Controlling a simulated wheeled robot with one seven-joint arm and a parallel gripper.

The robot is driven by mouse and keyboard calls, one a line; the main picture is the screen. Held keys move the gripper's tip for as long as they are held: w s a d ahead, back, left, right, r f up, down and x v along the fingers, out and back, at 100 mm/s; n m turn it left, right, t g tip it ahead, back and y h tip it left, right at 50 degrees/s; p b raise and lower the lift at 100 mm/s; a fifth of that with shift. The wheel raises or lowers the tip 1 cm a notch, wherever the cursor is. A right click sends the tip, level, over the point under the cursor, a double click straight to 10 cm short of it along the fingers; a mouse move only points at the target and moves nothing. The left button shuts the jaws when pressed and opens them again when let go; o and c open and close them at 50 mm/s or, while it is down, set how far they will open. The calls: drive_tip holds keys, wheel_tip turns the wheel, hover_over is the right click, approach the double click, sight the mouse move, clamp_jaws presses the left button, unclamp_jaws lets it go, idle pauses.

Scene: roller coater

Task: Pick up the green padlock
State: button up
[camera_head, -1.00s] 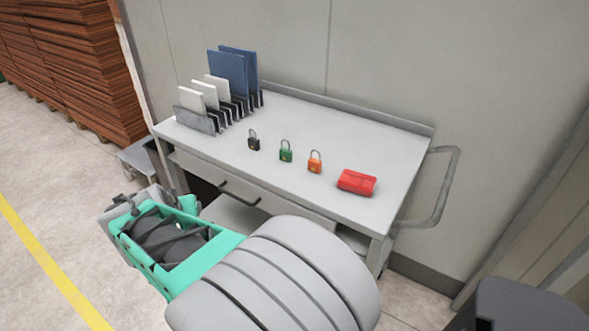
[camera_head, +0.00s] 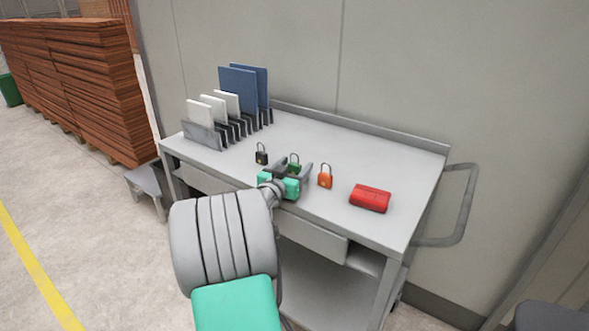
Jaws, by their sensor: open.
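The green padlock (camera_head: 294,168) stands upright on the grey cart's top (camera_head: 350,155), between a black padlock (camera_head: 261,155) on its left and an orange padlock (camera_head: 325,178) on its right. Its shackle shows above its body; its lower part is partly hidden by my gripper. My gripper (camera_head: 291,170) is open at the cart's front edge, with one grey finger to each side of the green padlock. I cannot tell whether a finger touches it.
A red pouch (camera_head: 370,198) lies to the right on the cart. A rack (camera_head: 204,136) with white and blue panels stands at the left. A raised lip runs along the back by the wall. The cart's handle (camera_head: 462,210) sticks out at the right. The top's middle back is clear.

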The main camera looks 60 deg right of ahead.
clamp_jaws()
idle(0.6)
